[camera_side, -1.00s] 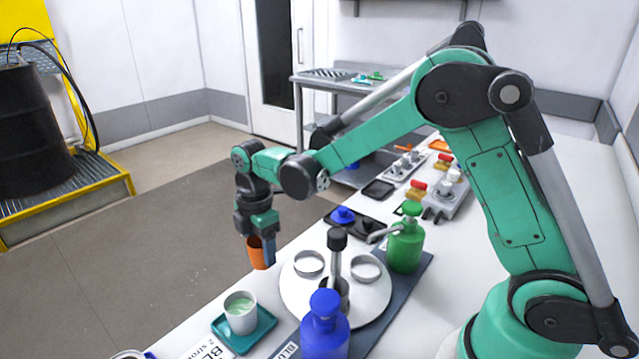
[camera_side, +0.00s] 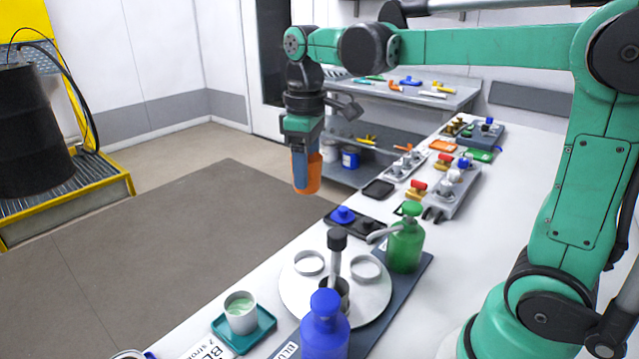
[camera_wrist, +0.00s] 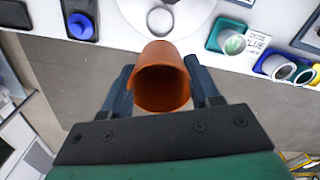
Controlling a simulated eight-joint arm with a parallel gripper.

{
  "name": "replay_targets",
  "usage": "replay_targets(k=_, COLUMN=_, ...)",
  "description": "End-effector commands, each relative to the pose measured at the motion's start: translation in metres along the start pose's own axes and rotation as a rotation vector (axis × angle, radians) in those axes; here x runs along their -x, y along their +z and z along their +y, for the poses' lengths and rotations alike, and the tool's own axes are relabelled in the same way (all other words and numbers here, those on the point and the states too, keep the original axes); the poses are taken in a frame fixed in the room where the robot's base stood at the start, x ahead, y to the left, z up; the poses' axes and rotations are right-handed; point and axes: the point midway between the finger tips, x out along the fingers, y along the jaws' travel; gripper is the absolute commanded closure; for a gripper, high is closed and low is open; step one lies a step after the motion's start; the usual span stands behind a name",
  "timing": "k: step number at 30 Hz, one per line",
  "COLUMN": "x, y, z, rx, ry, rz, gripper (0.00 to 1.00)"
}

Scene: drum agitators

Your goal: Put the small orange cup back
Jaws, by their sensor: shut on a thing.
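The small orange cup (camera_side: 308,174) is held between the two fingers of my gripper (camera_side: 306,158), off the left edge of the bench and above the floor. In the wrist view the orange cup (camera_wrist: 161,78) sits between both fingers of my gripper (camera_wrist: 162,88), its open mouth facing the camera and its inside looking empty. In the side view it hangs roughly upright, partly covered by a finger. A black tray with a blue knobbed piece (camera_side: 343,215) lies on the bench to its lower right.
A white round plate (camera_side: 298,292) carries two rings and a central post. A green bottle (camera_side: 405,245) and a blue bottle (camera_side: 324,328) stand beside it. A white cup (camera_side: 241,313) with pale green contents sits on a teal tray (camera_side: 262,337). A small black tray (camera_side: 378,190) looks empty.

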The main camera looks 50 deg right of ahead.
Motion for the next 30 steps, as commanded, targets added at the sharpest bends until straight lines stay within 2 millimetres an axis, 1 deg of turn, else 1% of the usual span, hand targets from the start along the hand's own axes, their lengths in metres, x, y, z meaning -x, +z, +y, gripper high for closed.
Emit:
replay_targets(k=1, x=-0.013, y=0.0, z=0.0, rx=0.001, ry=0.0, rz=0.0, gripper=0.96)
replay_targets(k=3, x=-0.029, y=0.0, z=0.0, rx=0.001, ry=0.0, rz=0.0, gripper=0.96)
replay_targets(k=9, x=-0.076, y=0.001, z=-0.001, rx=0.003, ry=0.0, rz=0.0, gripper=0.96)
replay_targets(k=12, x=-0.097, y=0.0, z=0.0, rx=0.003, ry=0.0, rz=0.0, gripper=0.96)
replay_targets(k=15, x=-0.112, y=0.0, z=-0.001, rx=0.003, ry=0.0, rz=0.0, gripper=0.96)
replay_targets(k=20, x=-0.123, y=0.0, z=-0.001, rx=0.003, ry=0.0, rz=0.0, gripper=0.96)
replay_targets(k=27, x=-0.151, y=0.0, z=-0.001, rx=0.003, ry=0.0, rz=0.0, gripper=0.96)
replay_targets(k=30, x=-0.157, y=0.001, z=-0.001, rx=0.003, ry=0.0, rz=0.0, gripper=0.96)
